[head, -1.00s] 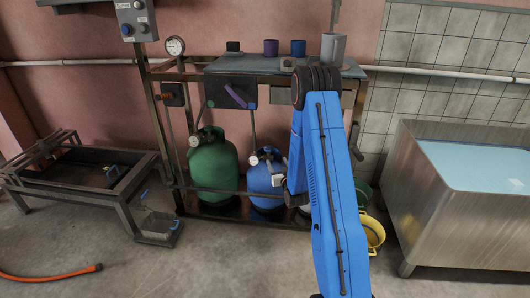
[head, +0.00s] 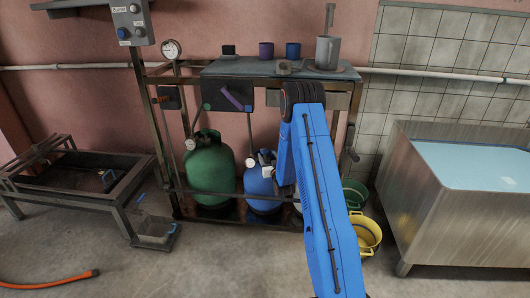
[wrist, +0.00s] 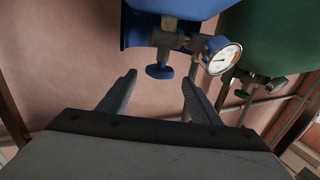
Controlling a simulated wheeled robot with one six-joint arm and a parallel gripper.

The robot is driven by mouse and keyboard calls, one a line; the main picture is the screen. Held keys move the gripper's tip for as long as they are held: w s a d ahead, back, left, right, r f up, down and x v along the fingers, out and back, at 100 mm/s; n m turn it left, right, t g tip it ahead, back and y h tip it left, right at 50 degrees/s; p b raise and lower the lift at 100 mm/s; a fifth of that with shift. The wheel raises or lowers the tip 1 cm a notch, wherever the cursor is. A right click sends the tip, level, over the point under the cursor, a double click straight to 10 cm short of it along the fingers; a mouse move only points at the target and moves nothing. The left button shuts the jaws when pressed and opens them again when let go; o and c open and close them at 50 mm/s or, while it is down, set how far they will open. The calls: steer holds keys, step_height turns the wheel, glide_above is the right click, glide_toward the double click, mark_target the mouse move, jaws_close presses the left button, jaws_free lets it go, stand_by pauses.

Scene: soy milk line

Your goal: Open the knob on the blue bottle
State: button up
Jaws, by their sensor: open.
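The blue bottle (head: 260,186) stands on the low shelf of the metal frame, right of the green bottle, partly hidden by my blue arm. In the wrist view, which appears upside down, the blue bottle (wrist: 180,6) is at the top. Its valve carries a dark blue knob (wrist: 160,71) and a round white gauge (wrist: 221,57). My gripper (wrist: 158,82) is open and empty, with its two fingers to either side of the knob in the picture. I cannot tell how far the knob is from the fingertips.
The green bottle (head: 211,170) stands close to the left of the blue one. A table with cups (head: 327,52) is above. A yellow bucket (head: 366,236) and a green bucket (head: 355,192) stand at right, near a steel tank (head: 430,205). The floor in front is open.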

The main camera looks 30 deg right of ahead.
mark_target(266, 153)
steer(key=shift+x, duration=3.05)
steer(key=c, duration=1)
